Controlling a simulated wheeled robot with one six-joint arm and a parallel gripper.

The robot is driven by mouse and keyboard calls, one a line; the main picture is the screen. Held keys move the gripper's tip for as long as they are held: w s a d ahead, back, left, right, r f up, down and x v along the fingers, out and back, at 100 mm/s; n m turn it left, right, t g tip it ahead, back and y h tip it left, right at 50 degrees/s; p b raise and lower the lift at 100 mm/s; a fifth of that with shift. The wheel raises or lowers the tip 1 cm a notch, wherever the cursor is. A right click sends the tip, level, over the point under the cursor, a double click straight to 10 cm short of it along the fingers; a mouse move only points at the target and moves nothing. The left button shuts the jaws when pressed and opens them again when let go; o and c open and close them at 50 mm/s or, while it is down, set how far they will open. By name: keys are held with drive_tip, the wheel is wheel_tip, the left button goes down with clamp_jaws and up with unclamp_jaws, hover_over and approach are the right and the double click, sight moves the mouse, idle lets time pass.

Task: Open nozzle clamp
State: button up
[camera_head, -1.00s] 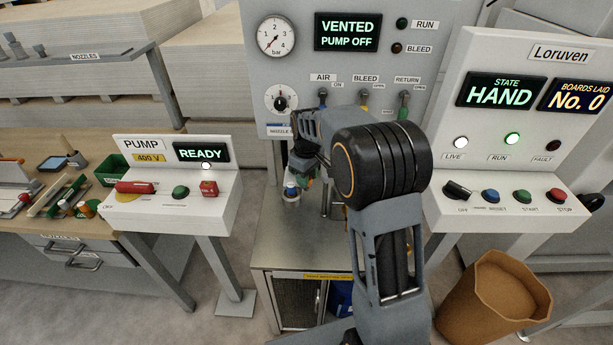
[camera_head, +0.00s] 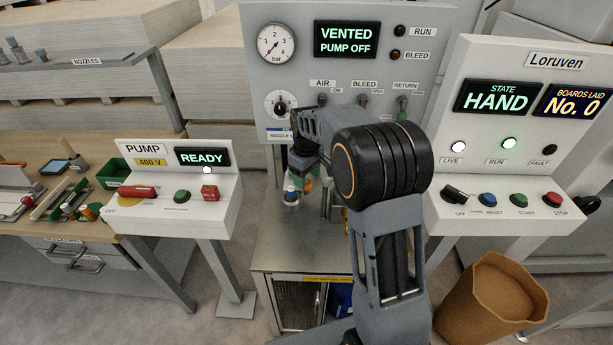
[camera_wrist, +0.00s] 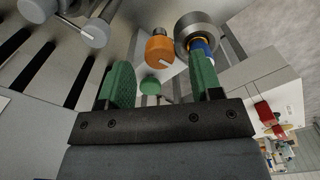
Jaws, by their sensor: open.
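My gripper (camera_wrist: 157,72) is open, with its two green fingers apart and nothing held between them. Past the fingertips, in the wrist view, are an orange round knob (camera_wrist: 160,50) and a green round knob (camera_wrist: 150,86). Beside the right finger, a blue and orange nozzle-like part (camera_wrist: 200,46) sits under a round metal collar (camera_wrist: 195,22). In the head view my gripper (camera_head: 299,181) is small and partly hidden by my arm, near a blue and white part (camera_head: 291,195) over the metal cabinet. I cannot tell which part is the clamp.
The vacuum panel (camera_head: 260,75) behind reads VENTED, PUMP OFF, with several levers below. The pump console (camera_head: 228,185) at left reads READY. The control console (camera_head: 445,110) at right reads HAND. A brown bin (camera_head: 490,300) stands on the floor. The cabinet top (camera_head: 275,245) is mostly clear.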

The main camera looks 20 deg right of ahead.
sight(307, 181)
wheel_tip(307, 181, up, 6)
drive_tip(key=p, duration=0.3)
drive_tip(key=shift+d+p, duration=0.1)
drive_tip(key=shift+p, duration=0.25)
